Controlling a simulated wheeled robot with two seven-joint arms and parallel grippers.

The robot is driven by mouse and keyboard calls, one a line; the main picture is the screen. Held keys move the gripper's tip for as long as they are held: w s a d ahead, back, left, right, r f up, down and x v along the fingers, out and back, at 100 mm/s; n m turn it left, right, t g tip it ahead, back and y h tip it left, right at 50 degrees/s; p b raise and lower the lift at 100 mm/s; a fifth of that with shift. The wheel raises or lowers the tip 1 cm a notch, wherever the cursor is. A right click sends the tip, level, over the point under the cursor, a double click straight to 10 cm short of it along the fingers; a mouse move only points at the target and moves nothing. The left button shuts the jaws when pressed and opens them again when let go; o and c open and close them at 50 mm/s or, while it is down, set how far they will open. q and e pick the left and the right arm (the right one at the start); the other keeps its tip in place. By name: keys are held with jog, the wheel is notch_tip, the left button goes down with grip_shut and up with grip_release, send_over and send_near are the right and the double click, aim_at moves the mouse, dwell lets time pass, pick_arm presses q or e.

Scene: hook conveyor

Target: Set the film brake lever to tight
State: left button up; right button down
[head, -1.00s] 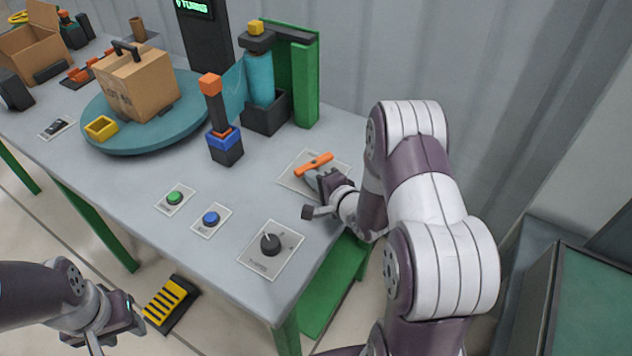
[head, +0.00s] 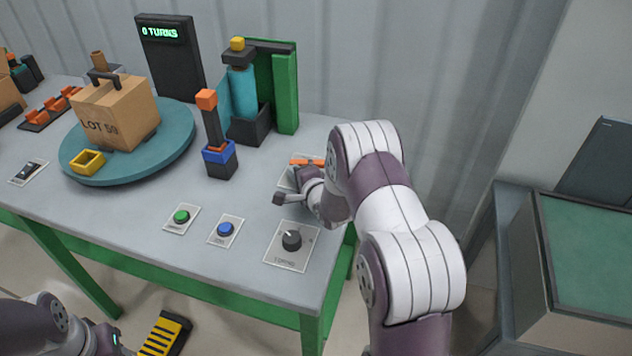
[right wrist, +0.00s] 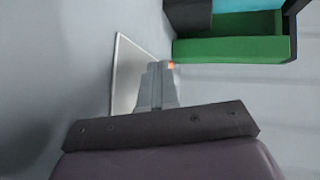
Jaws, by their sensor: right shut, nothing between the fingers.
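The film brake lever (head: 305,162), an orange bar, lies over a pale plate (head: 285,181) near the right end of the table in the head view. My right arm hides part of both. My right gripper (head: 305,175) is shut and empty, low over the plate beside the lever. In the right wrist view the closed fingers (right wrist: 160,82) point at the plate (right wrist: 128,70), and a small orange bit of the lever (right wrist: 171,66) shows at their tips; I cannot tell whether they touch. My left gripper (head: 112,342) is at the bottom left, its jaws unclear.
A green frame (head: 286,90) with a teal roll (head: 241,90) stands behind the lever. A post with an orange top (head: 208,120) stands to the left. A knob (head: 291,240), a blue button (head: 225,229) and a green button (head: 181,217) are in front. A turntable (head: 175,150) carries a carton (head: 118,112).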

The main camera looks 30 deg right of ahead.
jog(key=shift+w+f, duration=0.1)
jog(key=shift+w, duration=0.6)
jog(key=shift+a, duration=0.1)
dwell(0.4)
